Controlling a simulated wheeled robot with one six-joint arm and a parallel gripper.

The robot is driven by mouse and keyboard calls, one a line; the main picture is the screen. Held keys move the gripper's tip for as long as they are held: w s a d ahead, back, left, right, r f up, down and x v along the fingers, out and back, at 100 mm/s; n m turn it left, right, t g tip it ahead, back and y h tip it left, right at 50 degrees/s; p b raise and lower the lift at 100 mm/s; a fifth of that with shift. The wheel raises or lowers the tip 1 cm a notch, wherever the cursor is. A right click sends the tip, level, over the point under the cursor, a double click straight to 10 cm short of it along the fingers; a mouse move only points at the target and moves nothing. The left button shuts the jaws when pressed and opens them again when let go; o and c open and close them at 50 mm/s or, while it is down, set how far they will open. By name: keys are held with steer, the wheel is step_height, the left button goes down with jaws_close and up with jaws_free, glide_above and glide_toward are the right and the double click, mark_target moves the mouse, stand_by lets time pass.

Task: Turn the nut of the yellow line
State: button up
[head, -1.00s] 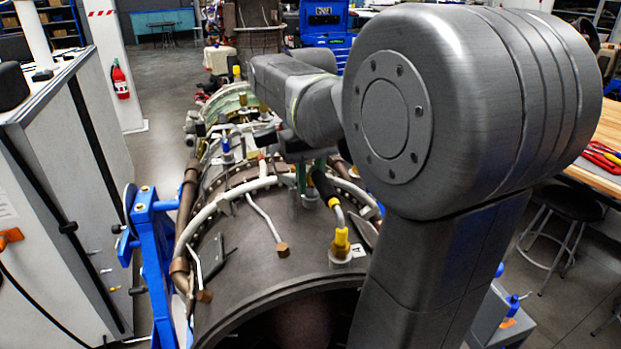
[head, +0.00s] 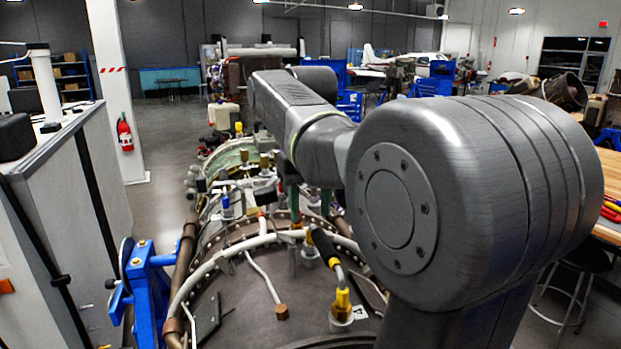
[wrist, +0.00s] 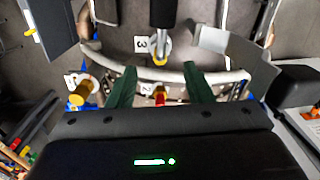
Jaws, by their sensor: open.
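A bright yellow fitting (head: 342,303) on a bent line with a black sleeve (head: 325,245) stands on the dark engine casing in the head view, right of centre. In the wrist view, an orange-yellow fitting (wrist: 82,93) is left of my gripper (wrist: 160,80). Another yellow collar (wrist: 160,60), below a black sleeve, shows between and beyond my green fingers. A red-tipped part (wrist: 160,96) also lies between them. My gripper is open and points down over the casing; in the head view its fingers (head: 309,203) are partly hidden by my arm. I cannot tell whether they touch anything.
A pale curved pipe (head: 205,234) crosses the casing, with blue-topped (head: 226,203) and other fittings beyond it. A blue stand (head: 150,300) and a grey cabinet (head: 80,190) are at left. A workbench (head: 608,190) is at right. Grey floor is open at left.

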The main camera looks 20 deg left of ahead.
mark_target(310, 247)
step_height(310, 247, up, 7)
stand_by(0.3)
steer(key=shift+f, duration=0.25)
step_height(310, 247, down, 14)
steer(key=shift+r+p, duration=0.2)
steer(key=shift+p, duration=0.15)
stand_by(0.4)
steer(key=shift+r, duration=0.1)
